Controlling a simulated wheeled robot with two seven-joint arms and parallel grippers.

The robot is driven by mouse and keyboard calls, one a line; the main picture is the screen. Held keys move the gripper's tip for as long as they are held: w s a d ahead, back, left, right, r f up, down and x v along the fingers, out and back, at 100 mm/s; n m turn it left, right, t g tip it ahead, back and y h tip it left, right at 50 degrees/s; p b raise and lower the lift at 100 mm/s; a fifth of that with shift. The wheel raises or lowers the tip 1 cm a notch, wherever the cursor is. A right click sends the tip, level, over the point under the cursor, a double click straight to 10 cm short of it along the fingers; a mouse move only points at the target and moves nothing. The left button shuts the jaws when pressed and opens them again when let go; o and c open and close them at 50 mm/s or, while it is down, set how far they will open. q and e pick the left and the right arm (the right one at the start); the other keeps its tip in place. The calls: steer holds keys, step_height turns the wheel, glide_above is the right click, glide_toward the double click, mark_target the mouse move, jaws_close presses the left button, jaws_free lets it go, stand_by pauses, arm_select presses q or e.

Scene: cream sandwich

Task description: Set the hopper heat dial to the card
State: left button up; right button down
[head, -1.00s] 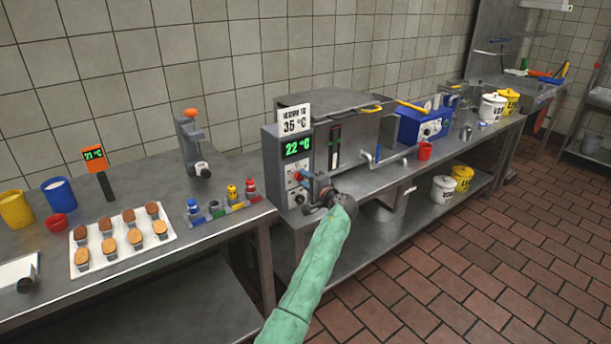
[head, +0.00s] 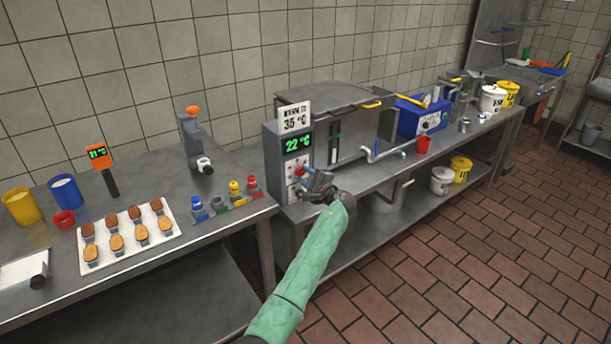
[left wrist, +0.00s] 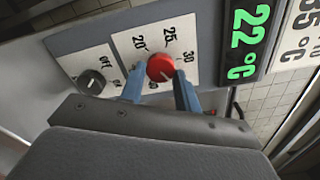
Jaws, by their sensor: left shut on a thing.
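The hopper (head: 335,110) carries a card (head: 294,117) reading 35 °C above a green display (head: 298,143) reading 22 °C. The card's edge and the display (left wrist: 248,38) also show in the left wrist view. The red heat dial (left wrist: 160,66) sits on a white plate marked 20, 25 and 30, with other marks partly hidden. My left gripper (left wrist: 160,85) is shut on the red dial, with one blue finger on each side. In the head view my left gripper (head: 312,183) is at the hopper's front panel. My right gripper is out of view.
A black knob (left wrist: 91,82) on its own white plate sits beside the red dial. A red cup (head: 424,145) and a blue box (head: 422,118) stand to the right on the bench. A tray of small cakes (head: 125,237) lies on the left table.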

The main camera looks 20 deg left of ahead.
arm_select(q)
steer(key=shift+d, duration=0.1)
steer(key=o, duration=1)
steer(key=shift+s+d+f, duration=0.2)
steer(key=shift+s+d, duration=0.05)
steer(key=shift+d, duration=0.15)
steer(key=b+v, duration=0.2)
steer(key=v, duration=0.4)
steer(key=shift+s+d+r, duration=0.1)
steer(key=shift+s+d, duration=0.15)
steer(key=shift+d, duration=0.1)
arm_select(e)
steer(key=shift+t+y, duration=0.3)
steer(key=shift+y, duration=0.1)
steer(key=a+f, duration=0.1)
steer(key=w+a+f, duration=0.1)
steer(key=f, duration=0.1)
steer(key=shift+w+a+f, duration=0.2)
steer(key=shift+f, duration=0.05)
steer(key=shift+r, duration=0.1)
